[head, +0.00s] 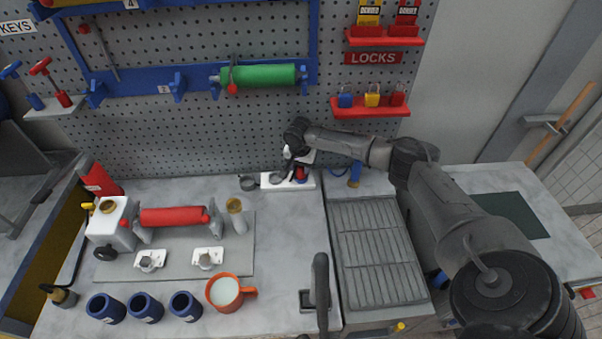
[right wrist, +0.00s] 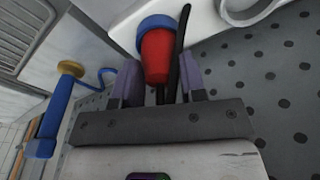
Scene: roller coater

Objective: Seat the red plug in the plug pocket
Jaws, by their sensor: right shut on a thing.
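The red plug (right wrist: 157,57) with a blue collar (right wrist: 155,22) is between the fingers of my right gripper (right wrist: 160,85) in the right wrist view. The gripper is shut on it. The collar end lies close to a white holder (right wrist: 200,22); I cannot tell whether it touches or sits in a pocket. In the head view my right gripper (head: 299,162) is over the right part of the white holder (head: 310,182) at the back of the bench, with a little of the red plug (head: 300,174) showing below it. The pocket opening is hidden. My left gripper is not in view.
The pegboard wall (head: 200,130) rises close behind the holder. A red roller (head: 174,216) is at the left.

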